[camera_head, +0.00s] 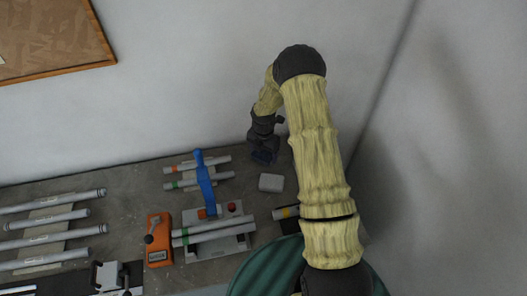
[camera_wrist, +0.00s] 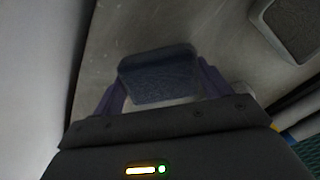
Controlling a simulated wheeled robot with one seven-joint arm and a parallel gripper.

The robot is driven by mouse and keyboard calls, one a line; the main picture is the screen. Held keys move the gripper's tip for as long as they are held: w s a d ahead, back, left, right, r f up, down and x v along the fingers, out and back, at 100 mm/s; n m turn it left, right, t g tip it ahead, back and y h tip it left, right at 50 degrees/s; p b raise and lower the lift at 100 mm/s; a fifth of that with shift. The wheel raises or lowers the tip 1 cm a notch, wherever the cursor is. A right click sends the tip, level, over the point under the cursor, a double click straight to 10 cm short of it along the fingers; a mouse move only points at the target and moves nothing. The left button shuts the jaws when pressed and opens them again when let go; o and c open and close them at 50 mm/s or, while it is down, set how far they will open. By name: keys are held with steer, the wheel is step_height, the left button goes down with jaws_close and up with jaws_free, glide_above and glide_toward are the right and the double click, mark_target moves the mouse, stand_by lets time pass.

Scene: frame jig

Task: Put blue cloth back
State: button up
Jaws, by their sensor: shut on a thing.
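The dark blue cloth (camera_wrist: 158,75) shows in the wrist view as a folded rectangular pad between the two purple-tinted fingers of my gripper (camera_wrist: 160,84). My gripper is shut on it. In the head view my gripper (camera_head: 263,157) is low at the back right of the grey workbench (camera_head: 130,185), near the wall, with a small dark blue patch of cloth at its tip. I cannot tell whether the cloth touches the bench. My arm and the gripper body hide part of this corner.
A pale grey block (camera_head: 271,182) lies just in front of my gripper. To the left are banded tubes (camera_head: 198,164), a jig with a blue lever (camera_head: 205,185), an orange device (camera_head: 159,240) and several tubes on a rack (camera_head: 50,228). Walls close the back and right.

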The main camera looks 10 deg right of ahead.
mark_target(264, 153)
steer(key=shift+f, duration=0.2)
steer(key=shift+f, duration=0.2)
steer(key=o, duration=0.9)
steer(key=shift+r, duration=0.1)
step_height(264, 153, up, 12)
steer(key=b, duration=0.4)
steer(key=shift+r, duration=0.15)
